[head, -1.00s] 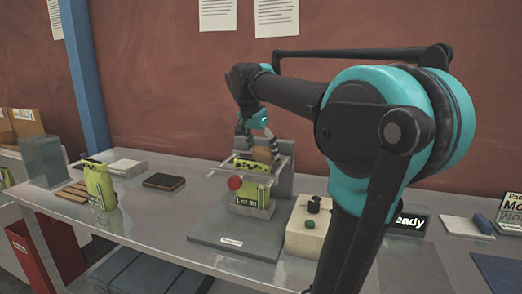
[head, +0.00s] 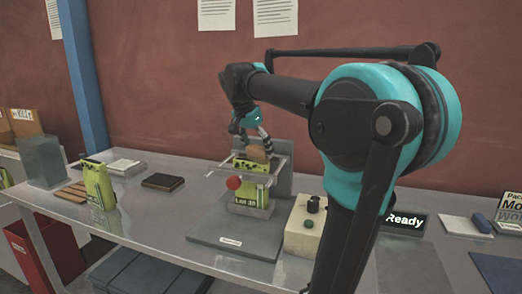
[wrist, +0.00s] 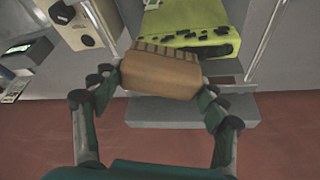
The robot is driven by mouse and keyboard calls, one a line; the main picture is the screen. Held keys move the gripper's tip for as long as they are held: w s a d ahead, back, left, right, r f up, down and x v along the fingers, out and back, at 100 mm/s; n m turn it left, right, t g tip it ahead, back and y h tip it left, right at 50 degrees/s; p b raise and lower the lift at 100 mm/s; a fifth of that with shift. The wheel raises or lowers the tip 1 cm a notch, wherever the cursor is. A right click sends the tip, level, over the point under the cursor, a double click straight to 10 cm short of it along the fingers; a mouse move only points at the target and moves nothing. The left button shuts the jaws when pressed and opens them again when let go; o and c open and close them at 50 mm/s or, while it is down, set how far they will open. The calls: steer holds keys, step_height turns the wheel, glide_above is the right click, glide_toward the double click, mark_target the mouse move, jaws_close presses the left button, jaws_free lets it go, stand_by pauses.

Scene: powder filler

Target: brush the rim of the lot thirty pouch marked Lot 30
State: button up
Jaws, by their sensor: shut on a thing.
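The yellow-green Lot 30 pouch (head: 247,194) stands upright in the grey filler stand. Its open top shows in the wrist view (wrist: 197,22), with dark crumbs along the rim. My gripper (head: 252,143) is shut on a brown brush block (wrist: 160,78), whose short bristles face the pouch. The brush also shows in the head view (head: 257,154), just above and behind the pouch's top edge. In the wrist view the bristles overlap the near edge of the pouch mouth. I cannot tell whether they touch it.
A cream control box (head: 305,226) with buttons stands right of the stand. A display (head: 404,222) reads "Ready". Another green pouch (head: 99,185) stands at left.

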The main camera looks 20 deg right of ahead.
mark_target(249, 146)
steer(key=shift+w+a, duration=0.2)
steer(key=shift+a, duration=0.05)
stand_by(0.3)
steer(key=shift+w+a+f, duration=0.1)
steer(key=shift+w+a, duration=0.45)
steer(key=shift+a, duration=0.3)
steer(key=shift+w+a, duration=0.1)
steer(key=shift+a, duration=0.05)
steer(key=shift+w+a, duration=0.55)
steer(key=shift+a, duration=0.2)
steer(key=shift+a, duration=0.1)
steer(key=shift+w+a, duration=0.6)
steer(key=shift+a, duration=0.25)
steer(key=shift+s+d, duration=0.1)
steer(key=shift+d, duration=0.05)
stand_by(0.3)
steer(key=shift+s+d, duration=0.55)
steer(key=shift+d, duration=0.25)
